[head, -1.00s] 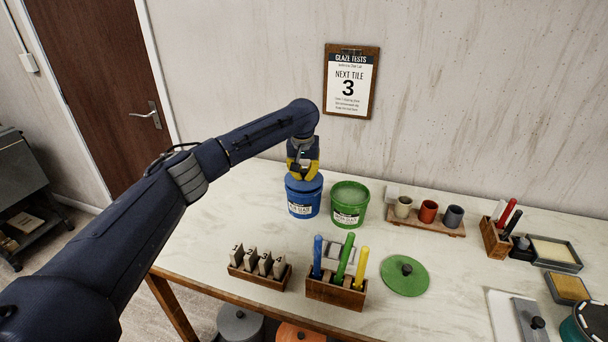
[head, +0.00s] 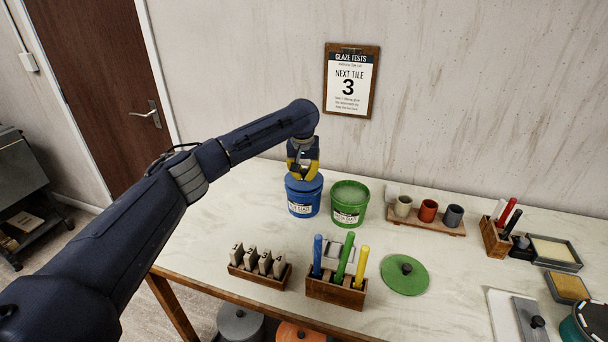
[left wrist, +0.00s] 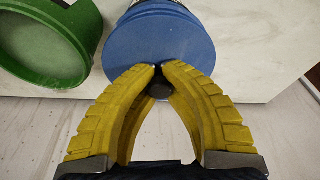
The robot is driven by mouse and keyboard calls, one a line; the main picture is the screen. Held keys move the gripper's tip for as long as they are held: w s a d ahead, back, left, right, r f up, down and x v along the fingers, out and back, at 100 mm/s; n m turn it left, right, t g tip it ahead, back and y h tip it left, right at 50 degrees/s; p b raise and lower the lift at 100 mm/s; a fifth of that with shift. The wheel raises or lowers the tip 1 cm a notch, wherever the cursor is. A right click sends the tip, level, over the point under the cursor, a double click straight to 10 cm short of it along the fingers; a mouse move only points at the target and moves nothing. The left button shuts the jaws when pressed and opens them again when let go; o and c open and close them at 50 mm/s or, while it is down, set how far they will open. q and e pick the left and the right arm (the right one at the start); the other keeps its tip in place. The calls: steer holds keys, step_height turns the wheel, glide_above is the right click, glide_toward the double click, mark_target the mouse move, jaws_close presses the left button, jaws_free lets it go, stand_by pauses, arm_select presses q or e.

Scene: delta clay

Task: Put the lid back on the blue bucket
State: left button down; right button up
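The blue bucket (head: 303,206) stands upright near the back of the table. Its blue lid (head: 304,185) lies across the top and looks about level; whether it is fully seated I cannot tell. In the left wrist view, the lid (left wrist: 150,42) covers the bucket opening. My left gripper (head: 303,174) is directly above it, pointing down. In the left wrist view, the yellow fingers (left wrist: 159,70) close in on both sides of the dark lid knob (left wrist: 160,89) and appear to hold it. My right gripper is not in view.
An open green bucket (head: 349,207) stands close on the right, its green lid (head: 404,275) flat on the table. A tool block (head: 336,292) and a tile rack (head: 259,275) are in front. Cups on a board (head: 426,222) stand to the right. The wall is behind.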

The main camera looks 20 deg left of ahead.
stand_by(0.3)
arm_select(q)
steer(key=c, duration=0.9)
jaws_free()
steer(key=shift+w+v, duration=0.25)
steer(key=shift+v, duration=0.85)
steer(key=shift+w+v, duration=0.25)
steer(key=shift+v, duration=0.85)
steer(key=shift+w+v, duration=0.25)
steer(key=shift+v, duration=0.85)
steer(key=shift+a+r, duration=0.1)
steer(key=shift+r, duration=0.15)
jaws_close()
steer(key=shift+s+x, duration=0.2)
steer(key=shift+x, duration=0.7)
steer(key=shift+s+x, duration=0.2)
steer(key=shift+x, duration=0.65)
steer(key=shift+s+x, duration=0.2)
steer(key=shift+x, duration=0.7)
